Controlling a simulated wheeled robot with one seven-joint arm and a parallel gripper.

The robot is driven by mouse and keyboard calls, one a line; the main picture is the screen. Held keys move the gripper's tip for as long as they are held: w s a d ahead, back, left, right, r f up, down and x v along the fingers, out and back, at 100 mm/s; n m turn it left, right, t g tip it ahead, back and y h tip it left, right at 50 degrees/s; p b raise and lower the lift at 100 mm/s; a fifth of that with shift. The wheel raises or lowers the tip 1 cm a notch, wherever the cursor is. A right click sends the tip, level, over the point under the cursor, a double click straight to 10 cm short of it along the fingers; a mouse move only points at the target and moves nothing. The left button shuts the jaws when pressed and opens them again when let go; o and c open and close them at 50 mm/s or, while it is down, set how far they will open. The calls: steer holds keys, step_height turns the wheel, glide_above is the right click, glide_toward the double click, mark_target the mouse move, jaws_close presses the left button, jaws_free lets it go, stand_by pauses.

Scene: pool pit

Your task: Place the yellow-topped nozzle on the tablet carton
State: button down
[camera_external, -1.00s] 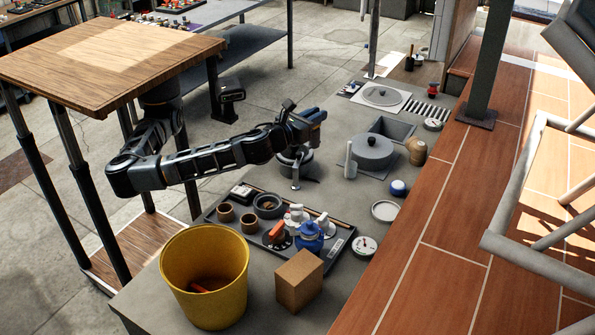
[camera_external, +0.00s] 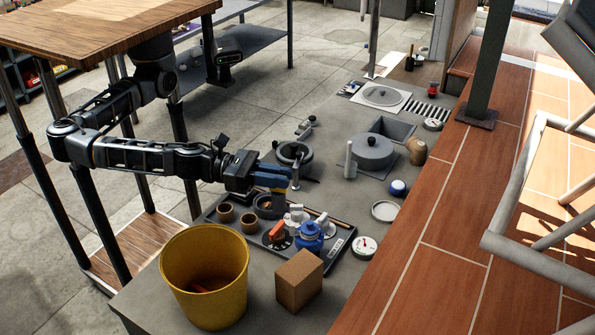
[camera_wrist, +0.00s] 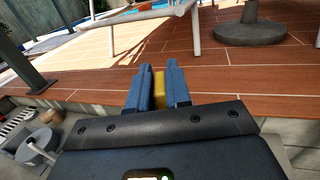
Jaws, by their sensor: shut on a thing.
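My gripper (camera_external: 275,178) has blue fingers and hangs over the counter, above the far side of the dark tray. In the wrist view, the fingers are shut on the yellow-topped nozzle (camera_wrist: 159,88); only its yellow part shows between them.
The dark tray (camera_external: 338,252) holds brown cups, a blue jar (camera_external: 309,237) and small fittings. A yellow bucket (camera_external: 205,275) stands left of the carton. A mortar-like bowl (camera_external: 294,155) and a lidded grey pot (camera_external: 372,152) stand farther back. A raised tiled deck borders the counter's right side.

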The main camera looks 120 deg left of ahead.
steer(key=s+d+m+h+p, duration=0.3)
steer(key=d+h, duration=0.2)
steer(key=d, duration=0.3)
step_height(320, 180, down, 5)
steer(key=w+a+f+p, duration=0.1)
steer(key=w+a+f, duration=0.7)
steer(key=f, duration=0.3)
steer(key=shift+w+t+p, duration=0.25)
steer(key=shift+t+p, duration=0.05)
steer(key=shift+p, duration=0.05)
steer(key=shift+f, duration=0.1)
steer(key=shift+f, duration=0.15)
steer(key=c, duration=1.1)
jaws_free()
steer(key=shift+o, duration=0.2)
